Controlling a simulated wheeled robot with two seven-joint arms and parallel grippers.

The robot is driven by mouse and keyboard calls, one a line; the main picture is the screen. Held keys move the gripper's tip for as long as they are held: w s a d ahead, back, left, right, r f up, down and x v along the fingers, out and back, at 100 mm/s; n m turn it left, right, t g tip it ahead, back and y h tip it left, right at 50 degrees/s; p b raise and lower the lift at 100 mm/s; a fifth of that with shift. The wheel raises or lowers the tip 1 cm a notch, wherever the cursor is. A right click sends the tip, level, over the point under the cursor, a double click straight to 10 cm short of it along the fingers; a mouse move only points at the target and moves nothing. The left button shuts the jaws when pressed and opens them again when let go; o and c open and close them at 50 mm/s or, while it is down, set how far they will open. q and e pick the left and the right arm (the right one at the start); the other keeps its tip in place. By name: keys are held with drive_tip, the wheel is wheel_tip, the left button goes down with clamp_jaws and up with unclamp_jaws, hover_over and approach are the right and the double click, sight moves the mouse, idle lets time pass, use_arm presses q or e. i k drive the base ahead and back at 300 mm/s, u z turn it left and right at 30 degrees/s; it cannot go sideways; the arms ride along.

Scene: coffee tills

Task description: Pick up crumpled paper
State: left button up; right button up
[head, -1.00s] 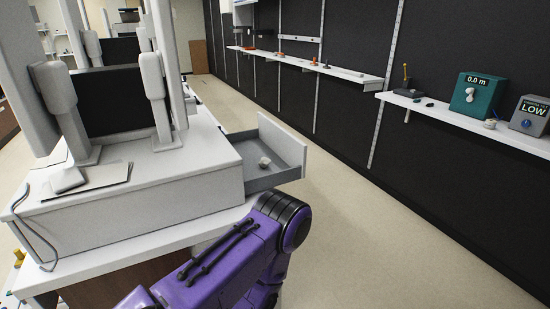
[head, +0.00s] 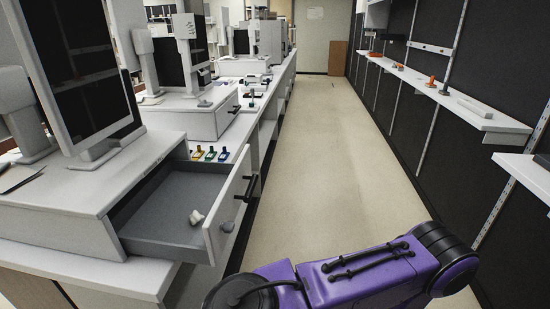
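A small pale, crumpled-looking lump (head: 196,217), which looks like the crumpled paper, lies in the open grey drawer (head: 165,210) near its front panel. The drawer sticks out from the white till unit at the left in the head view. Only purple and black links of my own arm show along the bottom right, to the right of the drawer. Neither gripper is in view.
A monitor (head: 85,75) stands on the till unit. A wall shelf (head: 450,95) runs along the right. The aisle floor (head: 330,150) is clear.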

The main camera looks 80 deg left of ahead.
sight(195, 218)
drive_tip(key=i, duration=0.95)
drive_tip(key=u, duration=3.55)
drive_tip(key=i, duration=0.4)
